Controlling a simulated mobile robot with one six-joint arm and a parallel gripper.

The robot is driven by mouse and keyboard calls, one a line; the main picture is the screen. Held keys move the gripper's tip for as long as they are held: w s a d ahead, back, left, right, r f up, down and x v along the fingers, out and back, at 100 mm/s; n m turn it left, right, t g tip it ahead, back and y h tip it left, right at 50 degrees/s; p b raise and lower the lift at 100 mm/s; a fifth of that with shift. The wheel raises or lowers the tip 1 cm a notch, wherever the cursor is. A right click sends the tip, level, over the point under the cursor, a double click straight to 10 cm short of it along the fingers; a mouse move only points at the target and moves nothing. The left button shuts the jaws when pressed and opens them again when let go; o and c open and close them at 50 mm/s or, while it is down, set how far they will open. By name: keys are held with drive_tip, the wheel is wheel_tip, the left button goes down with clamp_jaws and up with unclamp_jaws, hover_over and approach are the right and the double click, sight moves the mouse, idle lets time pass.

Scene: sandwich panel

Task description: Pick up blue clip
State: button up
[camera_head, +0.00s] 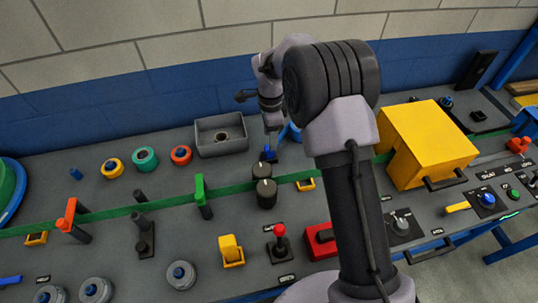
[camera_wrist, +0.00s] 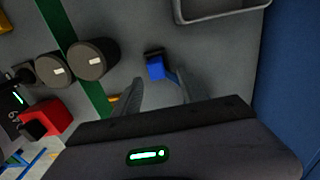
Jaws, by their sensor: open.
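The blue clip (camera_head: 268,155) is a small blue piece with a dark top, on the grey panel just behind two black knobs. In the wrist view the blue clip (camera_wrist: 156,68) lies just beyond the fingertips, roughly between them. My gripper (camera_wrist: 157,81) is open and empty, with one finger on each side of the view's middle. In the head view my gripper (camera_head: 273,126) points down above and behind the clip. A blue part behind the gripper is partly hidden. I cannot tell the exact height gap.
Black knobs (camera_head: 266,193) stand close in front of the clip. A green strip (camera_head: 130,211) crosses the panel, with a green clip (camera_head: 201,190) and an orange clip (camera_head: 69,213). A grey bin (camera_head: 203,146) sits behind left. A yellow box (camera_head: 425,140) stands right.

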sight(269, 153)
drive_tip(key=f, duration=0.2)
drive_tip(key=f+b, duration=0.1)
drive_tip(key=f, duration=0.1)
drive_tip(key=f+b, duration=0.1)
drive_tip(key=f, duration=0.1)
drive_tip(key=shift+s+a, duration=0.15)
drive_tip(key=shift+s, duration=0.2)
drive_tip(key=shift+r, duration=0.2)
drive_tip(key=shift+c, duration=0.2)
clamp_jaws()
